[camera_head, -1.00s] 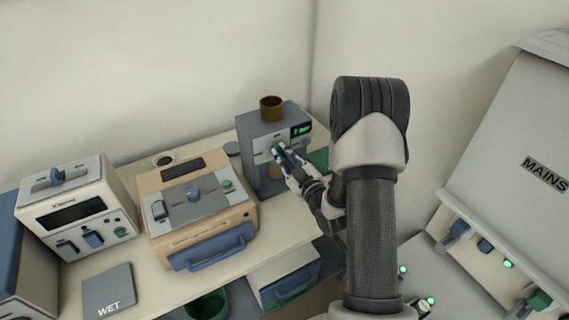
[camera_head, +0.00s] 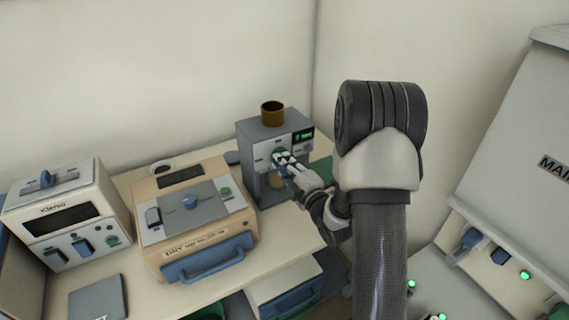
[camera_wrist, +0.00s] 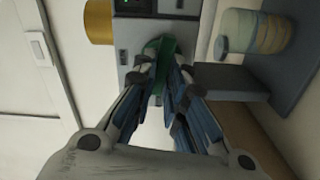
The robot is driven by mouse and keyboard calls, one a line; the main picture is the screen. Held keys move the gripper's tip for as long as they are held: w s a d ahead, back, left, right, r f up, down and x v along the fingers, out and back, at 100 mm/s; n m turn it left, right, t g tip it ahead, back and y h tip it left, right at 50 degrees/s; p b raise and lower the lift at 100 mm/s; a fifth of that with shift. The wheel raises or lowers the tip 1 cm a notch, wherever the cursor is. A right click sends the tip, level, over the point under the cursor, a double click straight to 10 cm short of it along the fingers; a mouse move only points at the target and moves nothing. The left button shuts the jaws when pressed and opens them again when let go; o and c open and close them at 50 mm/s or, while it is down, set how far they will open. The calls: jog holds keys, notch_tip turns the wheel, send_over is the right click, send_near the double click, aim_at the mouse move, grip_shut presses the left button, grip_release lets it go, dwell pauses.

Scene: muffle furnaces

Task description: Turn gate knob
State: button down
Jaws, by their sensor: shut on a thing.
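The gate knob (camera_wrist: 158,60) is green and sits on the front of a grey machine (camera_head: 256,134) with a brown-gold cup on top. My gripper (camera_head: 284,160) is at the machine's front. In the wrist view, my gripper (camera_wrist: 161,80) has its fingers on either side of the green knob and is shut on it. The knob's sides are partly hidden by the fingers, and in the head view it is mostly covered by my gripper.
A tan furnace (camera_head: 216,225) with a blue handle stands to the left, and a white unit (camera_head: 62,213) farther left. A grey pad (camera_head: 97,298) lies in front. A white MAINS panel (camera_head: 520,140) is at the right. A jar (camera_wrist: 255,32) shows in the wrist view.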

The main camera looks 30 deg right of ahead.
jog(key=shift+n, duration=1)
jog(key=c, duration=1.6)
grip_release()
jog(key=shift+s, duration=0.1)
jog(key=s, duration=0.7)
jog(key=shift+s, duration=0.15)
jog(key=shift+d, duration=0.1)
